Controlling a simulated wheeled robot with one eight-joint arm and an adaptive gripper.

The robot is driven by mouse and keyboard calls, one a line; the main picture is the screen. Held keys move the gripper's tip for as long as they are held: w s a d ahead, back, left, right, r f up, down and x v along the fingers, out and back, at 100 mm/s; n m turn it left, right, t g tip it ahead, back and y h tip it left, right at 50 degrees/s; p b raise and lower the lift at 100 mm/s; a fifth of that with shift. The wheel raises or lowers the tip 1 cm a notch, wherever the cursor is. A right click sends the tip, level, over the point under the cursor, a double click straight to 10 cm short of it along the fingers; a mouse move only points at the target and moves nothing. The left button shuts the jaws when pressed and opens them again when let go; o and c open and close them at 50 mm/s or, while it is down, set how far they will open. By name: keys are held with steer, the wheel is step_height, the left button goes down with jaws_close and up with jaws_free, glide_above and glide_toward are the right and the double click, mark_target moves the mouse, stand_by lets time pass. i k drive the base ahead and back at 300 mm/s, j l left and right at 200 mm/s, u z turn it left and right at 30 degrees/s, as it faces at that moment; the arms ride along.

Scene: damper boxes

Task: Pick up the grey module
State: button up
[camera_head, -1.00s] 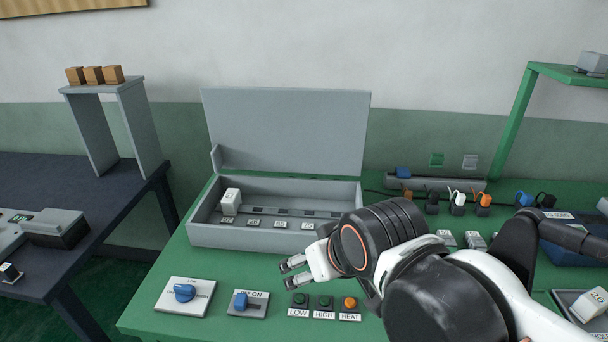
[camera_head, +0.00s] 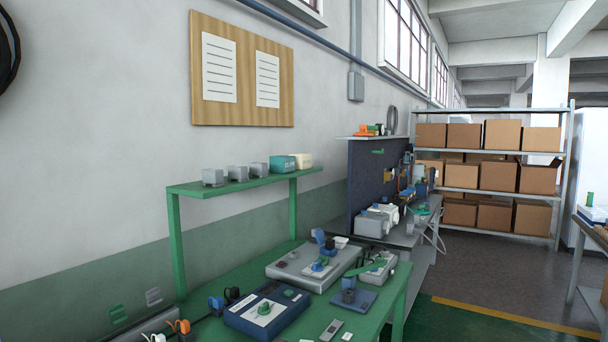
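Three small grey box-shaped modules stand in a row on the green shelf: a left one (camera_head: 213,177), a middle one (camera_head: 237,173) and a right one (camera_head: 259,169). I cannot tell which grey thing is the task's module. A small flat grey piece (camera_head: 331,330) also lies on the green table near the bottom edge. My gripper and arm are outside this view, so whether the gripper is open or holds anything is hidden.
The green shelf (camera_head: 178,188) also bears a teal box (camera_head: 283,162) and a cream box (camera_head: 303,160). Below, the green table (camera_head: 222,272) carries a blue panel box (camera_head: 268,310) and a grey device tray (camera_head: 287,268). Cardboard-box shelving (camera_head: 487,149) stands beyond open floor.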

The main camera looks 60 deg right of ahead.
mark_target(239, 173)
steer(key=z, duration=1.55)
steer(key=i+l+u, duration=0.15)
steer(key=i+l, duration=0.15)
steer(key=l, duration=0.15)
